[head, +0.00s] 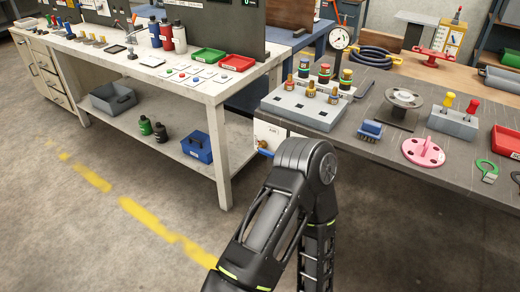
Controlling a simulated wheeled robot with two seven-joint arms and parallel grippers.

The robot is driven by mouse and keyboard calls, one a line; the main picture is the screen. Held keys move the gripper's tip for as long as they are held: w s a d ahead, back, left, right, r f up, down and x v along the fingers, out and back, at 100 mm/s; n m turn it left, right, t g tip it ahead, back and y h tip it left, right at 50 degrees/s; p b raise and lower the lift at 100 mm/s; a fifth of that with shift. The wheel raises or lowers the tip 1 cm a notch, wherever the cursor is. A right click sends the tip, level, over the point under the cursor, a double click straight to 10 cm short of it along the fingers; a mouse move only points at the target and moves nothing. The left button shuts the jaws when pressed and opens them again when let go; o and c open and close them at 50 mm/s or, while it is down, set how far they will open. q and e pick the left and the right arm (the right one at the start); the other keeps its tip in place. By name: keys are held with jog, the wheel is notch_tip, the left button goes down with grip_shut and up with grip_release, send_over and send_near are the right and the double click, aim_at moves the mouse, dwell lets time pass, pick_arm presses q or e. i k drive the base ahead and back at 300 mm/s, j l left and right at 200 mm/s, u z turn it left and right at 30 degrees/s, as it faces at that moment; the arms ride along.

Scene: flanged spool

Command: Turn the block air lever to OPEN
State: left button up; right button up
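A white panel (269,134) with a small label sits at the left end of the grey-topped bench, just below its edge. A small blue handle (265,152) with a brass-coloured part shows at the panel's lower edge; it looks like the air lever, but its position and markings are too small to read. The grey block (305,110) with several brass and coloured fittings stands on the bench above it. One of my arms rises from the bottom and bends at a joint right beside the handle, partly covering the panel's surroundings. Neither gripper is in view.
The grey bench top (381,147) also holds a blue connector (369,131), a pink flanged disc (423,152), a grey flanged spool (404,98) and a red tray (507,141). A white workbench (212,91) stands left. The floor between is clear.

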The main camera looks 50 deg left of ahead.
aim_at(262, 145)
jog(key=u, duration=1.6)
